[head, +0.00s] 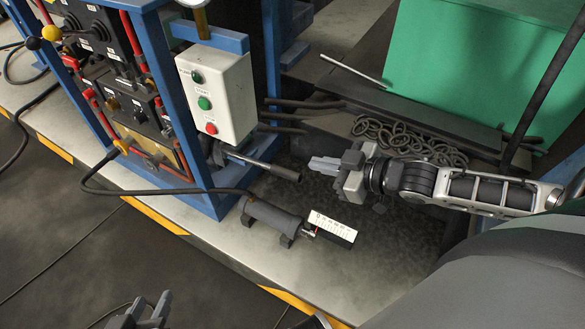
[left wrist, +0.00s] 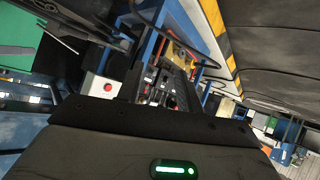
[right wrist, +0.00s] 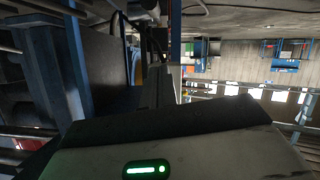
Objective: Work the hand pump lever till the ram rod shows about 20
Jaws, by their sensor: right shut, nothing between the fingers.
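The pump lever (head: 262,166) is a dark grey bar reaching right from the base of the blue frame, roughly level and sloping slightly down. The grey ram cylinder (head: 272,217) lies on the pale deck with a black hose at its left end. At its right end is a white scale (head: 333,226) on a black block; a small red mark shows near its left end, but the figures are too small to read. My right gripper (head: 312,163) is shut and empty, just right of the lever's tip, apart from it. My left gripper (head: 146,308) is open and empty at the bottom edge.
A white button box (head: 216,92) with green and red buttons hangs above the lever on the blue frame (head: 150,90). A chain (head: 405,138) and dark rods lie behind my right gripper, before a green box (head: 470,65). Deck around the ram is clear.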

